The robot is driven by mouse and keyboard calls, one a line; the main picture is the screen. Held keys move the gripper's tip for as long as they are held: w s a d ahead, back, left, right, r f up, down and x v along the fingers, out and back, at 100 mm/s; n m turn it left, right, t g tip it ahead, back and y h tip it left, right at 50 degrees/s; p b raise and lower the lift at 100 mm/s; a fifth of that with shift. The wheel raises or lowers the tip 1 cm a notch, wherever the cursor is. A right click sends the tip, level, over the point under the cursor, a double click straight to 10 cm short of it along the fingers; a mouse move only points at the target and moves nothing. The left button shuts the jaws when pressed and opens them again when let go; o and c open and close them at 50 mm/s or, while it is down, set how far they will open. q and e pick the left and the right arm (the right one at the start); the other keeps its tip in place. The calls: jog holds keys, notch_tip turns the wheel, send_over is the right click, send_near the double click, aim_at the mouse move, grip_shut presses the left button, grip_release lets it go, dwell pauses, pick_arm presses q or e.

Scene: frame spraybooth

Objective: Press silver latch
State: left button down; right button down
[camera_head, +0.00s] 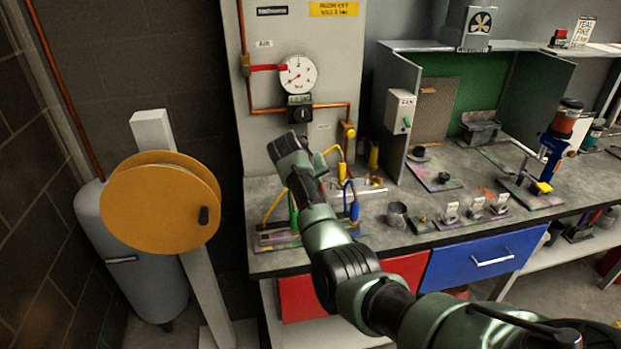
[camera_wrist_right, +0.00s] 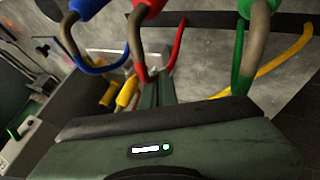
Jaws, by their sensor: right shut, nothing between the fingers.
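My right gripper (camera_wrist_right: 157,92) is shut and empty, its fingers pointing in among the coloured hoses in the right wrist view. In the head view my right arm reaches over the bench to the hose rack (camera_head: 275,238), and its fingers cannot be made out there. A blue hose (camera_wrist_right: 88,62), a red hose (camera_wrist_right: 178,50) and a green hose (camera_wrist_right: 243,75) hang close around the fingers. A pale silver metal piece (camera_head: 374,192) lies behind the hoses, but I cannot tell whether it is the silver latch. No latch shows clearly. My left gripper is not in view.
A pressure gauge (camera_head: 298,75) and copper pipes are on the wall panel behind. A blue drawer (camera_head: 470,262) and a red drawer (camera_head: 405,272) are under the bench. A yellow reel (camera_head: 155,205) stands left. A metal cup (camera_head: 397,216) stands to the right of my arm.

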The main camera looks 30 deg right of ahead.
jog(key=v, duration=0.6)
jog(key=shift+a+b, duration=0.2)
jog(key=shift+b, duration=0.25)
jog(key=shift+f, duration=0.15)
